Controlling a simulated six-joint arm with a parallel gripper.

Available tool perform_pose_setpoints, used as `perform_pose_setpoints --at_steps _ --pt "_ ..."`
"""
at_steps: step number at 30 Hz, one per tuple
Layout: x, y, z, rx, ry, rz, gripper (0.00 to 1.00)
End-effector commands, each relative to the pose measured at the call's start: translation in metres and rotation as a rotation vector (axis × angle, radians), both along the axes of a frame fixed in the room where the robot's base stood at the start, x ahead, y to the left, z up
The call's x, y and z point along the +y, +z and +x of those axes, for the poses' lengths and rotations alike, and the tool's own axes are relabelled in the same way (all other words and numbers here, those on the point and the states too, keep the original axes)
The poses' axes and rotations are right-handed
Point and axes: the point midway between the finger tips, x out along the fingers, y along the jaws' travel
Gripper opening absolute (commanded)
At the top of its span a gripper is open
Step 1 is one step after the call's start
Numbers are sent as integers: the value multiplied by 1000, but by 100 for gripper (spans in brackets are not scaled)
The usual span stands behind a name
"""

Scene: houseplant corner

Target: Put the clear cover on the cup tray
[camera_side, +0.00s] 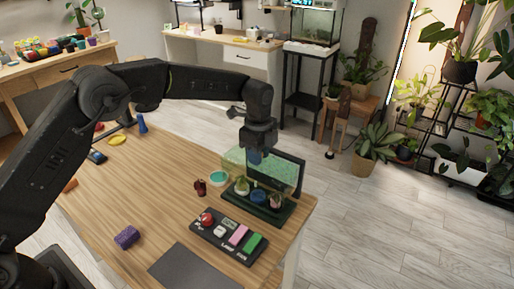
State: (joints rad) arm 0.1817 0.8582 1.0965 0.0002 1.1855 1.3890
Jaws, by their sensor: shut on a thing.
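The clear cover (287,174) is a see-through, green-tinted box. My gripper (256,157) is shut on it from above, near the middle of its top. The dark green cup tray (262,213) lies near the table's right edge, with several small cups in it, some with plants. The cover is over the back part of the tray in this view. I cannot tell whether its lower rim touches the tray. A dark upright frame shows around the cover's right side, and its join to the tray is unclear.
In front of the tray lies a dark board (228,236) with several coloured pieces. A small dark red pot (200,188) and a teal dish (218,178) stand left of the tray. A purple block (127,238) and grey mat (192,268) are nearer. The table's middle left is clear.

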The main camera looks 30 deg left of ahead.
Motion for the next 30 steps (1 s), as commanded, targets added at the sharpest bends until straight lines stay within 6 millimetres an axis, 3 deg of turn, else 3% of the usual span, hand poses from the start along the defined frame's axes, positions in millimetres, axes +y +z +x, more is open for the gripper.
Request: perform_pose_setpoints --at_steps 18,30 --pt "0 -47 0 1 0 0 0" --pt "0 -60 0 0 0 0 0"
